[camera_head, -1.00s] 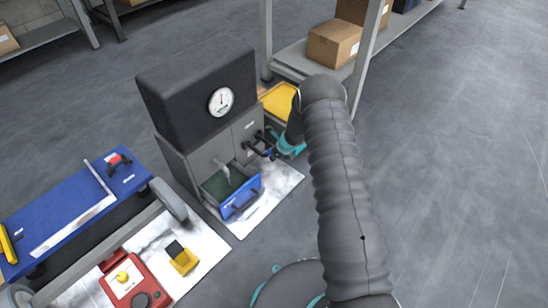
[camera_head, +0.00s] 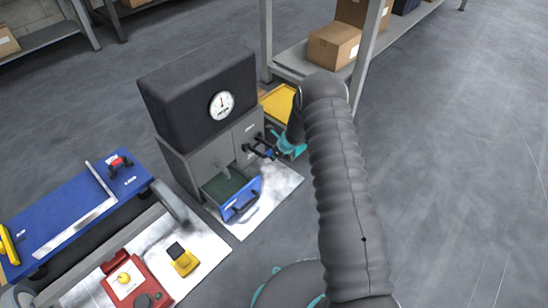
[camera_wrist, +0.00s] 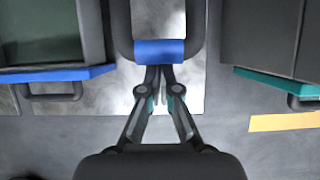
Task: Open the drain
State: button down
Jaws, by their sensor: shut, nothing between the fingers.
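A dark bar with a blue sleeve (camera_wrist: 159,51), which looks like the drain's handle, is in the upper middle of the wrist view. In the head view, dark pipe-like fittings (camera_head: 254,148) with a small blue part (camera_head: 268,154) stick out from the grey cabinet's front. My gripper (camera_wrist: 159,70) is shut and empty. Its fingertips are at the lower edge of the blue sleeve; I cannot tell whether they touch it. In the head view my gripper (camera_head: 275,151) is beside the fittings, partly hidden by my arm.
An open blue-fronted drawer (camera_head: 243,200) is left of my gripper, under a black box with a round gauge (camera_head: 221,105). A shelf with cardboard boxes (camera_head: 334,44) stands behind. A blue cart top (camera_head: 80,208) and a red control box (camera_head: 137,284) are at left. The right floor is clear.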

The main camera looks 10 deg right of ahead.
jog(key=a+p+v, duration=0.1)
jog(key=p+v, duration=0.3)
jog(key=v, duration=1.2)
jog(key=shift+t+y, duration=0.3)
jog(key=shift+t, duration=0.1)
jog(key=x, duration=1.3)
jog(key=shift+w+d+f, duration=0.1)
jog(key=shift+w, duration=0.25)
jog(key=shift+f+b, duration=0.15)
jog(key=shift+b, duration=0.3)
